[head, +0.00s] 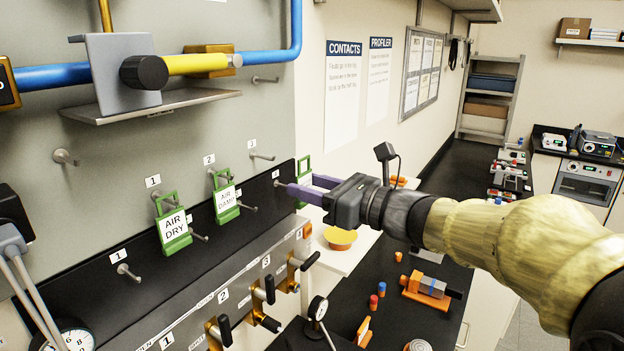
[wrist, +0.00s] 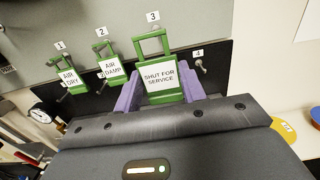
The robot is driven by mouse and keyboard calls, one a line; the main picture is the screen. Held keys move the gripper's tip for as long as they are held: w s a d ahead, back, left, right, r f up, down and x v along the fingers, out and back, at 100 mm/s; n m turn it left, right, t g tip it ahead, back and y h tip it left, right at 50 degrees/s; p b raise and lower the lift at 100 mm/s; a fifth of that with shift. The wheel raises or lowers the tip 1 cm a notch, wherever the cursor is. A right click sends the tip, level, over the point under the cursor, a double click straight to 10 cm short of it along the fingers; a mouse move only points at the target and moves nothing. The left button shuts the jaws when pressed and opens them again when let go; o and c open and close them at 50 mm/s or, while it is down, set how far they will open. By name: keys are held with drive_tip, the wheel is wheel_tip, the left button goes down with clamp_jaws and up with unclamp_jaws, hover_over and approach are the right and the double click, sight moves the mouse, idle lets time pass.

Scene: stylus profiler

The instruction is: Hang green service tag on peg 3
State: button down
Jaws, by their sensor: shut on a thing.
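The green service tag, a green frame with a white "SHUT FOR SERVICE" card (wrist: 160,77), is upright between the purple fingers of my gripper (wrist: 160,92). In the head view the tag (head: 303,169) is seen nearly edge-on, and my gripper (head: 306,188) is shut on it. Upper peg 3 (head: 262,156) sticks out bare under its "3" label, left of the tag, with a gap between them in the picture. In the wrist view the tag's open loop is just below the "3" label (wrist: 153,16); the peg itself is hard to make out there.
Green "AIR DRY" (head: 174,232) and "AIR DAMP" (head: 226,201) tags hang on upper pegs 1 and 2. A lower row of numbered pegs runs along the black strip (head: 100,277). Valve levers (head: 265,290) stand below. A shelf (head: 150,106) with blue piping is above.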

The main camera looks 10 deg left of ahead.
drive_tip(key=shift+a+f+b, duration=0.1)
drive_tip(key=shift+b, duration=0.8)
drive_tip(key=b+x, duration=0.1)
drive_tip(key=x, duration=0.4)
drive_tip(key=shift+b, duration=1.1)
idle(0.6)
drive_tip(key=shift+b+x, duration=0.45)
drive_tip(key=shift+x, duration=1.5)
drive_tip(key=shift+f+b, duration=0.35)
drive_tip(key=shift+b, duration=0.4)
drive_tip(key=c, duration=0.7)
unclamp_jaws()
drive_tip(key=shift+c, duration=0.2)
